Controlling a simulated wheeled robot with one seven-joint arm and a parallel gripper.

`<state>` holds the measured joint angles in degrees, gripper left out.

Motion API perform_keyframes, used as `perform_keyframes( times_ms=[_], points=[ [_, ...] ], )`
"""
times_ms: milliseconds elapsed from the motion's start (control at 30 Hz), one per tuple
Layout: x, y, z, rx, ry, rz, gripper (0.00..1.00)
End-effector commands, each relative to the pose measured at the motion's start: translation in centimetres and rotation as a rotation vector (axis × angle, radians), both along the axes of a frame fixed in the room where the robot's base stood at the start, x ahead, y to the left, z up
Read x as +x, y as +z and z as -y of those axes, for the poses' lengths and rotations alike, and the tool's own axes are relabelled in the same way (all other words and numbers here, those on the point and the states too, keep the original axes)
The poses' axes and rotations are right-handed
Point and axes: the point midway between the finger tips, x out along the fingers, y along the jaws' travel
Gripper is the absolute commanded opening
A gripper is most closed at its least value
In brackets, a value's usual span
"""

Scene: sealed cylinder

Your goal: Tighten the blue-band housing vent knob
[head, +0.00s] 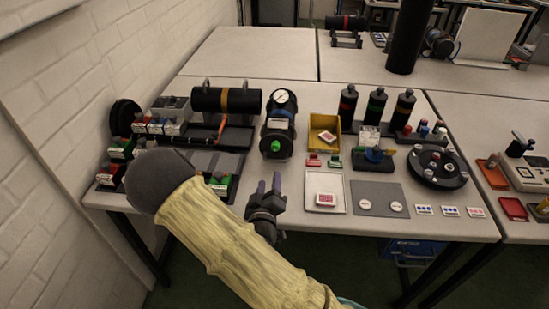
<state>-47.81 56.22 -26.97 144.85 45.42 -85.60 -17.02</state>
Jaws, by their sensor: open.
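A dark cylindrical housing (270,132) lies end-on near the middle of the bench, with what looks like a blue band (281,114) around it. A round white gauge (283,97) sits at its far top. A bright green knob (275,145) is on the end facing me. I take this to be the vent knob; its thread and seating are too small to tell.
A black cylinder with an orange band (207,99) lies on a stand to the left. Several small coloured blocks and a dark tray (205,160) are at left. A yellow bin (313,124), white tray (314,182) and three banded bottles (376,105) stand right.

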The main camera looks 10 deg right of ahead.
Motion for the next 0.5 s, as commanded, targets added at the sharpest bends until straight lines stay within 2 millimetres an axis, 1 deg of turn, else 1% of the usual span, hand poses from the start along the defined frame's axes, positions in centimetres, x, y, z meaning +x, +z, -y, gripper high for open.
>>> perform_keyframes(
  times_ms=[33, 500],
  points=[
    [0.2, -0.5, 0.0, 0.003, 0.001, 0.003, 0.45],
    [1.7, -0.4, 0.7, 0.001, 0.000, 0.002, 0.45]
  ],
)
